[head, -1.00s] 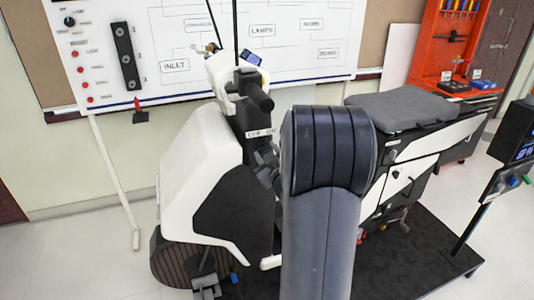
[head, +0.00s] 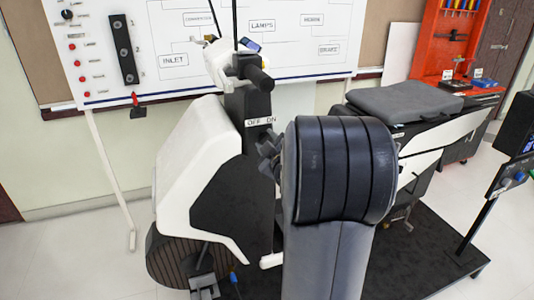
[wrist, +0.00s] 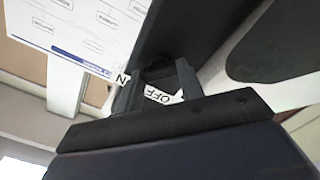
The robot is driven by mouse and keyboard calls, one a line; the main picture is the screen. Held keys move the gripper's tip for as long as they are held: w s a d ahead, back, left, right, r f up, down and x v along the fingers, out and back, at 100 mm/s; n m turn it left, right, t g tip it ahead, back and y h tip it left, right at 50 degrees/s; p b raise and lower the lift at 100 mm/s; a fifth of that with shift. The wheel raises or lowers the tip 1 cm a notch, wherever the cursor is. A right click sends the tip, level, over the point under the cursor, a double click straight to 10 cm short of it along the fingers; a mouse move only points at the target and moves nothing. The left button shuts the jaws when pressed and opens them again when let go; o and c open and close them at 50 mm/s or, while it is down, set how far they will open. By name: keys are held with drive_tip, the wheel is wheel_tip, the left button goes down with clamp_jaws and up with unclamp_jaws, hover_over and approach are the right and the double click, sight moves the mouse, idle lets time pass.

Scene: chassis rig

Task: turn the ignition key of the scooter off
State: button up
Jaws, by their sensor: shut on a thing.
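The scooter (head: 205,165) has a white front shield and a dark steering column. A white OFF/ON label (head: 260,121) sits on the column below the handlebar. My gripper (head: 268,148) is just below this label, partly hidden by my arm. In the wrist view my gripper (wrist: 158,88) has both fingers against the dark column, and the label (wrist: 163,96) shows upside down behind and between them, with OFF readable and an N at the left finger. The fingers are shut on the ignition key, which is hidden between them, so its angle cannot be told.
A white wiring board (head: 300,55) stands behind the scooter. The grey seat (head: 403,101) is to the right, near a red tool cabinet (head: 455,40). A dark mat (head: 430,250) lies under the scooter. A black stand (head: 490,190) is at the right edge.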

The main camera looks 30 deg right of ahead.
drive_tip(key=shift+n+b, duration=4.2)
drive_tip(key=shift+b, duration=0.2)
drive_tip(key=o, duration=1)
drive_tip(key=p+v, duration=0.1)
drive_tip(key=v, duration=0.9)
drive_tip(key=shift+s, duration=0.4)
